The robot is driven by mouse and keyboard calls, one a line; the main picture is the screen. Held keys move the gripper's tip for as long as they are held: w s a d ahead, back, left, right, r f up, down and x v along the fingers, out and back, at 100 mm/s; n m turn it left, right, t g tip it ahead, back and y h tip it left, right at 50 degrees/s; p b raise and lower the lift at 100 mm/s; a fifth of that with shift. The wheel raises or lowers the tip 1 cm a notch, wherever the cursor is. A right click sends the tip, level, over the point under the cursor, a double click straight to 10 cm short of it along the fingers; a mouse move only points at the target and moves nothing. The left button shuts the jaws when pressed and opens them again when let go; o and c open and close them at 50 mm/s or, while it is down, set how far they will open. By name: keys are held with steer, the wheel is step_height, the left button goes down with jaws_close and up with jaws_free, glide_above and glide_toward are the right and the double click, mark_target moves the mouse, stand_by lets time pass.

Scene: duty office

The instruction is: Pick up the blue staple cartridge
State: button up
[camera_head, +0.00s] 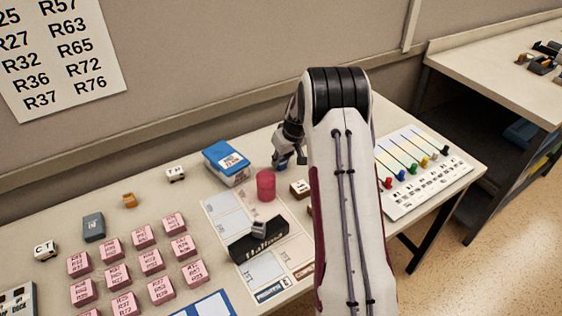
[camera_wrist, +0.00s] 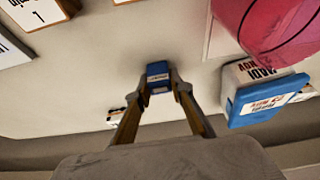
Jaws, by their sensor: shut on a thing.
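The blue staple cartridge (camera_wrist: 158,76) is a small blue block with a white label, held between the two fingertips of my gripper (camera_wrist: 159,88) in the wrist view. In the head view my gripper (camera_head: 284,160) is over the table behind my arm, to the right of the blue and white box. A small blue patch of the cartridge (camera_head: 281,166) shows at the fingertips there. My gripper is shut on the cartridge. I cannot tell whether the cartridge touches the table.
A blue and white box (camera_head: 227,163) and a pink cylinder (camera_head: 266,185) stand close to the left. A black box (camera_head: 257,240) lies nearer. Several pink blocks (camera_head: 151,261) fill the left side. A board with coloured pegs (camera_head: 420,170) lies right of my arm.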

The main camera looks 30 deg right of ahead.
mark_target(281, 158)
steer(key=shift+r, duration=4.95)
steer(key=shift+a, duration=0.1)
